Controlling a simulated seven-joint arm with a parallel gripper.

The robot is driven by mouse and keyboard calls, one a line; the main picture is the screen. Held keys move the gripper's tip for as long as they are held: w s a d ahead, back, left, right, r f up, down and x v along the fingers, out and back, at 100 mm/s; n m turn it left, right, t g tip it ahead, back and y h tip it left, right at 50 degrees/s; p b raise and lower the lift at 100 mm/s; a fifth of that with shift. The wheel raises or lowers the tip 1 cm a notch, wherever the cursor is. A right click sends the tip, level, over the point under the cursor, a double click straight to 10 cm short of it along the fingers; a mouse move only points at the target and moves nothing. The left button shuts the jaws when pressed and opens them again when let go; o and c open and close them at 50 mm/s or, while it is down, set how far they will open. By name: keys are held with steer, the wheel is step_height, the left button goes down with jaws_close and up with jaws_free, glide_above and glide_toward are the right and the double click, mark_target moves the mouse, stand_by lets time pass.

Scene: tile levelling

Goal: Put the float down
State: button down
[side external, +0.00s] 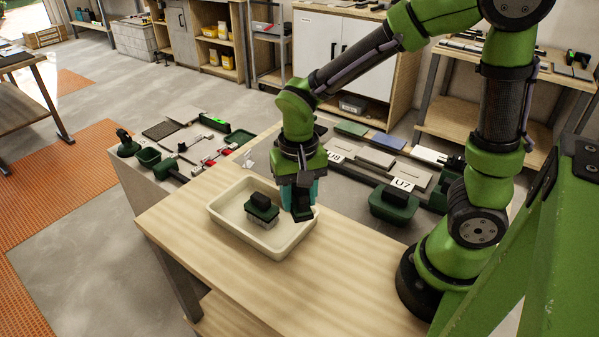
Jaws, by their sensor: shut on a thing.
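My gripper (301,208) points down at the right end of the cream tray (232,233) on the wooden table. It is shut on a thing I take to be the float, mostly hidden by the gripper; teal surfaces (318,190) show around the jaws. I cannot tell whether the held thing touches the tray. A dark green block with a black handle and a grey underside (262,211) sits in the tray, left of my gripper and apart from it.
Grey slabs (375,158) lie behind. A side bench at left holds green tools and a green tray (239,138). The table front (300,285) is clear.

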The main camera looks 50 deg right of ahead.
steer(key=d+m, duration=0.6)
steer(key=d, duration=0.6)
steer(key=m, duration=0.5)
glide_toward(349, 196)
step_height(349, 196, down, 6)
steer(key=shift+f, duration=0.1)
steer(key=c, duration=0.6)
jaws_free()
steer(key=shift+f, duration=0.1)
